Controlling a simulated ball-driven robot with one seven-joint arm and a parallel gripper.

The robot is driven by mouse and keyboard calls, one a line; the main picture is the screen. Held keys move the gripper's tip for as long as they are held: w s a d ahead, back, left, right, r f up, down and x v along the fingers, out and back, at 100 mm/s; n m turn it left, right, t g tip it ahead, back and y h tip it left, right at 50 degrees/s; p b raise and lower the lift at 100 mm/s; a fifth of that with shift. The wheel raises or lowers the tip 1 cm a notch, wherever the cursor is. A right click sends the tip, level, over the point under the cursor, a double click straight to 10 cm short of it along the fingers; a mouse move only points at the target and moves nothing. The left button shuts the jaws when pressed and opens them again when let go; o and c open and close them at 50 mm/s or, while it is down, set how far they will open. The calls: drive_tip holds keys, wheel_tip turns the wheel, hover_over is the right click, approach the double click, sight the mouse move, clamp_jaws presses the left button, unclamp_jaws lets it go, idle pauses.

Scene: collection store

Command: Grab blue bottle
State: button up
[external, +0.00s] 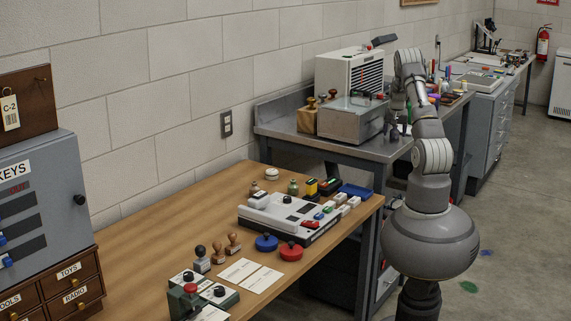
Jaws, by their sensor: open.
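I cannot make out a blue bottle for certain. Small bottles and other coloured items (446,92) stand close together on the metal bench, right of my arm, too small to tell apart. My gripper (398,132) seems to hang at the front of the metal bench, right of the grey metal box. It is small and dark here, partly merged with my arm, and I see nothing held in it.
The metal bench (289,127) carries a white vented unit (347,72), a grey box (351,121) and a wooden block (307,118). The wooden table (150,240) in front holds a white console (285,216), stamps and ink pads. Floor right of my base is mostly clear.

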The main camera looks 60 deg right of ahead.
drive_tip(key=c, duration=1.1)
drive_tip(key=shift+r, duration=0.15)
